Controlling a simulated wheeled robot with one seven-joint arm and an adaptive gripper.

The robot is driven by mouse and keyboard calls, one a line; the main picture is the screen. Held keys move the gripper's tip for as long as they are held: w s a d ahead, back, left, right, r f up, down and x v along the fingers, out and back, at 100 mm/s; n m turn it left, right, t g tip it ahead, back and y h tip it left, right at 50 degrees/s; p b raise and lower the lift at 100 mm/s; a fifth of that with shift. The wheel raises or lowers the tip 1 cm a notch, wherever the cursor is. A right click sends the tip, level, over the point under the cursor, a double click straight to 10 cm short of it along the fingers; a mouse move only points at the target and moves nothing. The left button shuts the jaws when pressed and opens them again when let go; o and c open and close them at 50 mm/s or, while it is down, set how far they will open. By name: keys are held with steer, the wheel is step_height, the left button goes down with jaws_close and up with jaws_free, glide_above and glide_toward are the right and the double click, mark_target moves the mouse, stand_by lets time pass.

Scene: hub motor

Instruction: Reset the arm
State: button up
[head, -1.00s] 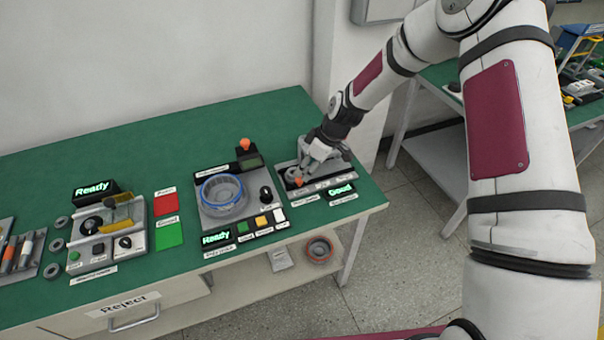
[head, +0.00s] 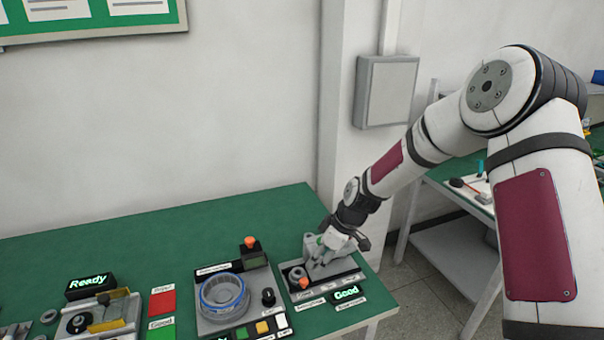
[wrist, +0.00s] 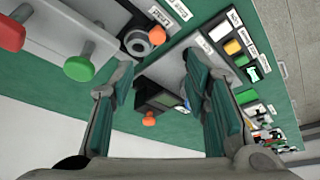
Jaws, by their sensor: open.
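My gripper (head: 326,256) is over the right-hand test station (head: 352,278) at the right end of the green table. In the wrist view its two fingers (wrist: 158,82) stand apart with nothing between them. That station has a grey ring (head: 297,274), an orange knob (head: 303,283) and a lit "Good" display (head: 346,292). A red knob (wrist: 10,34) and a green knob (wrist: 78,68) on metal pegs show near the left finger in the wrist view. I cannot tell whether the gripper touches any part of the station in the head view.
Left of my gripper a station holds a blue-rimmed ring (head: 222,296), with an orange-topped lever (head: 250,242) behind it. A grey wall box (head: 386,92) hangs behind my arm. The back of the table is clear.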

steer(key=s+d+r+m+t+h, duration=0.15)
steer(key=s+r, duration=0.25)
steer(key=r, duration=0.4)
steer(key=s+d+r+m+h, duration=0.1)
steer(key=s+d+r+m, duration=0.15)
steer(key=s+r, duration=0.35)
steer(key=s+d+r+m+h, duration=0.1)
steer(key=s+d+r+m, duration=0.15)
steer(key=r, duration=0.65)
steer(key=s+d+r+m, duration=0.1)
steer(key=s+r+m, duration=0.1)
steer(key=s, duration=0.4)
steer(key=s+d+r+m+t, duration=0.1)
steer(key=s+d+r+m, duration=0.1)
steer(key=s, duration=0.5)
steer(key=s+d+r+m+t, duration=0.1)
steer(key=s+r+m, duration=0.1)
steer(key=s, duration=0.4)
steer(key=shift+s+d+r, duration=0.4)
steer(key=shift+r, duration=0.4)
steer(key=shift+h, duration=0.25)
